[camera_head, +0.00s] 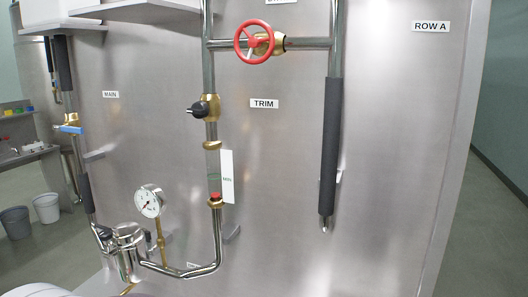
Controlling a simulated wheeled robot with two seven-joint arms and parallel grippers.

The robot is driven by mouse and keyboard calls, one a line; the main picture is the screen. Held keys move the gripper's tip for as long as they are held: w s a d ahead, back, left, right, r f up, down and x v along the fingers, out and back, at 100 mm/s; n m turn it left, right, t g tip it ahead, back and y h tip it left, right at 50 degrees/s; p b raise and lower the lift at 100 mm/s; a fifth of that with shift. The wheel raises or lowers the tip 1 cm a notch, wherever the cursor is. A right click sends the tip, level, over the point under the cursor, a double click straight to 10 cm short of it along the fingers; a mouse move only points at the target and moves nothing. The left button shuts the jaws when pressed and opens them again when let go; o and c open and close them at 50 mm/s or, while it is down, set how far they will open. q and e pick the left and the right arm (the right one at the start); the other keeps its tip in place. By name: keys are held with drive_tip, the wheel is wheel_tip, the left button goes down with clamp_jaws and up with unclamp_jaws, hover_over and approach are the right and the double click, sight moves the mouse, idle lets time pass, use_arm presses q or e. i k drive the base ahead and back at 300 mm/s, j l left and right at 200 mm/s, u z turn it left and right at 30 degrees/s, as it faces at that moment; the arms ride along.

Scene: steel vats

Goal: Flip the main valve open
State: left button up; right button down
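The main valve is a brass body (72,118) with a blue lever (69,130) on the vertical pipe at the left of the steel vat. The lever lies roughly level, across the pipe. A label reading MAIN (110,94) is on the vat wall to its right. Neither my left nor my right gripper shows in the head view, so their states are hidden.
A red handwheel (254,41) sits on the upper crossing pipe. A black-knobbed brass valve (205,108) is near the TRIM label (264,104). A gauge (150,201) stands above the lower pipework. Two buckets (46,208) are on the floor at left.

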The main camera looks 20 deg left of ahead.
sight(62, 128)
drive_tip(key=j+u, duration=0.9)
drive_tip(key=i+j+u, duration=0.15)
drive_tip(key=u, duration=0.25)
drive_tip(key=i+j, duration=0.1)
drive_tip(key=j, duration=0.3)
drive_tip(key=i+j, duration=0.1)
drive_tip(key=j, duration=0.3)
drive_tip(key=i+j, duration=0.1)
drive_tip(key=j, duration=0.3)
drive_tip(key=i+j+u, duration=0.1)
drive_tip(key=j, duration=0.25)
drive_tip(key=i+j, duration=0.15)
drive_tip(key=j, duration=0.25)
